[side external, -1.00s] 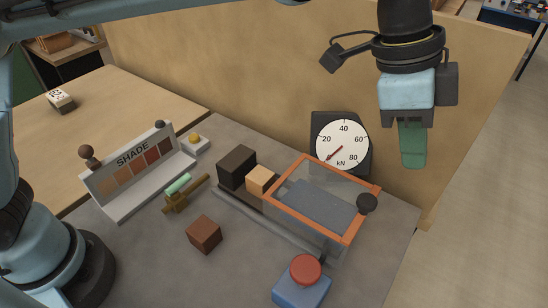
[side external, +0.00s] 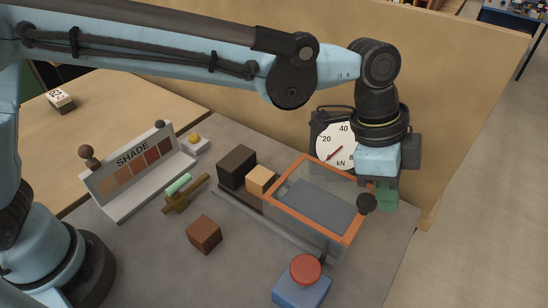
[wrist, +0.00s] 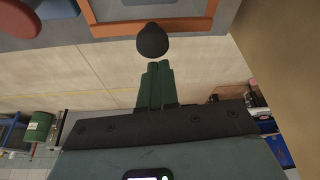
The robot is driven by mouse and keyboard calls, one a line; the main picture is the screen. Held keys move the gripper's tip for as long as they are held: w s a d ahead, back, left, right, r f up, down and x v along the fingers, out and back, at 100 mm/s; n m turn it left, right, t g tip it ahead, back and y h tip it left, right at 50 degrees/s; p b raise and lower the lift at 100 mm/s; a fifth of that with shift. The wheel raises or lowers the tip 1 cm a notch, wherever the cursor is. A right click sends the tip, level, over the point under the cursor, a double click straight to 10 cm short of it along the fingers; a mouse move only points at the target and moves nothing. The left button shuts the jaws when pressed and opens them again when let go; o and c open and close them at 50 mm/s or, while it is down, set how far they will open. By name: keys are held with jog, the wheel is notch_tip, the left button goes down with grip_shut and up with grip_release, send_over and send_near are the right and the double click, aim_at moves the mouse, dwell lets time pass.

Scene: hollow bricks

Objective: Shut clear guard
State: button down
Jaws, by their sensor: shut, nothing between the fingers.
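The clear guard (side external: 350,232) has an orange frame and see-through sides, with a grey plate (side external: 318,205) visible within it. A round black knob (side external: 366,203) sits at its right corner. My gripper (side external: 387,200) is low at the right of the guard, close to the knob. Its green fingers are together and empty. In the wrist view, the fingertips (wrist: 160,66) point at the knob (wrist: 152,41), just short of it; I cannot tell whether they touch. The orange frame (wrist: 150,27) shows beyond the knob.
A dial gauge (side external: 333,154) stands behind the guard, partly hidden by my wrist. A dark brick (side external: 237,167) and a tan brick (side external: 261,180) sit at its left. A brown brick (side external: 204,234), a red button (side external: 305,269) and the shade board (side external: 132,172) are nearby. A tan partition rises behind.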

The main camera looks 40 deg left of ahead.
jog(key=shift+a, duration=0.2)
send_over(292, 176)
dwell(0.7)
jog(key=d, duration=0.4)
jog(key=shift+w+d+r, duration=0.3)
jog(key=shift+d+r, duration=0.05)
jog(key=v, duration=1)
jog(key=s+a+f+n+t+y, duration=0.1)
jog(key=s+a+f+n+t, duration=0.1)
jog(key=a+n, duration=0.3)
jog(key=s+a+f+n+t+y, duration=0.1)
jog(key=s+a+f+n+t, duration=0.1)
jog(key=a, duration=0.8)
jog(key=s+a+f+n+t+y, duration=0.2)
jog(key=a+f+n, duration=0.3)
jog(key=a+n, duration=0.3)
jog(key=shift+s+n+t, duration=0.3)
jog(key=shift+s+n, duration=0.3)
jog(key=shift+s, duration=0.2)
